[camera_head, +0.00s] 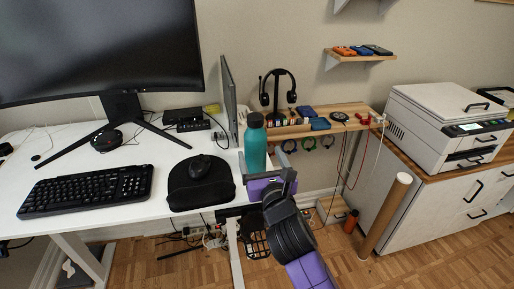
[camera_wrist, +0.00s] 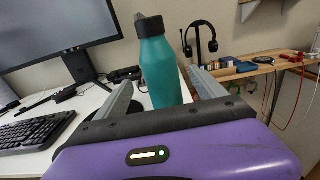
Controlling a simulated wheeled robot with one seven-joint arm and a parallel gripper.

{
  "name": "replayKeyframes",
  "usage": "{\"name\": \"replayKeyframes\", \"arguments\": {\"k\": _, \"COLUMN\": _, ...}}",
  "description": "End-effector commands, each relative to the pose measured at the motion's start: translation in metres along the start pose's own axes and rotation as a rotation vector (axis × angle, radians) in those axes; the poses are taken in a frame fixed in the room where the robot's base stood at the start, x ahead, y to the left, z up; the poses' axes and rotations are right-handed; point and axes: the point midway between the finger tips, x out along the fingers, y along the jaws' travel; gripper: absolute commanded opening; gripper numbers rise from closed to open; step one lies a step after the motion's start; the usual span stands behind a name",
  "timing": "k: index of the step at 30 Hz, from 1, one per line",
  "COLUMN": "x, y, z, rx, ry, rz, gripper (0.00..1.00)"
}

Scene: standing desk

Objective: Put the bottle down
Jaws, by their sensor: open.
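A teal bottle (camera_head: 255,147) with a dark cap stands upright at the right edge of the white desk (camera_head: 110,175). In the wrist view the bottle (camera_wrist: 163,68) rises between and beyond the two grey fingers. My gripper (camera_head: 268,170) is open, close in front of the bottle, with one finger on each side; the wrist view shows the open fingers (camera_wrist: 166,92) apart from its sides. The bottle's base is partly hidden by my gripper, so I cannot tell exactly where it meets the desk.
A mouse on a black pad (camera_head: 200,185) and a keyboard (camera_head: 88,190) lie left of the bottle. A wooden shelf (camera_head: 345,120) with a headset (camera_head: 280,90) is to the right.

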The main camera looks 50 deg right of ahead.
Motion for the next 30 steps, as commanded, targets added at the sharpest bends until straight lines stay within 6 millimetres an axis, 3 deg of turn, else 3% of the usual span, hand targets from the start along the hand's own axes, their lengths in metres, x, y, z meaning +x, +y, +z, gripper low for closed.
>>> {"name": "replayKeyframes", "arguments": {"k": 7, "x": -0.039, "y": 0.000, "z": -0.001, "rx": 0.000, "ry": 0.001, "rz": 0.001, "gripper": 0.81}}
{"name": "replayKeyframes", "arguments": {"k": 17, "x": -0.050, "y": 0.000, "z": 0.000, "rx": 0.004, "ry": 0.001, "rz": 0.001, "gripper": 0.81}}
{"name": "replayKeyframes", "arguments": {"k": 20, "x": -0.058, "y": 0.004, "z": -0.009, "rx": 0.060, "ry": 0.014, "rz": 0.021, "gripper": 0.81}}
{"name": "replayKeyframes", "arguments": {"k": 23, "x": -0.079, "y": 0.013, "z": -0.029, "rx": 0.218, "ry": 0.052, "rz": 0.072, "gripper": 0.81}}
{"name": "replayKeyframes", "arguments": {"k": 30, "x": -0.171, "y": 0.035, "z": -0.087, "rx": 0.900, "ry": 0.257, "rz": 0.196, "gripper": 0.81}}
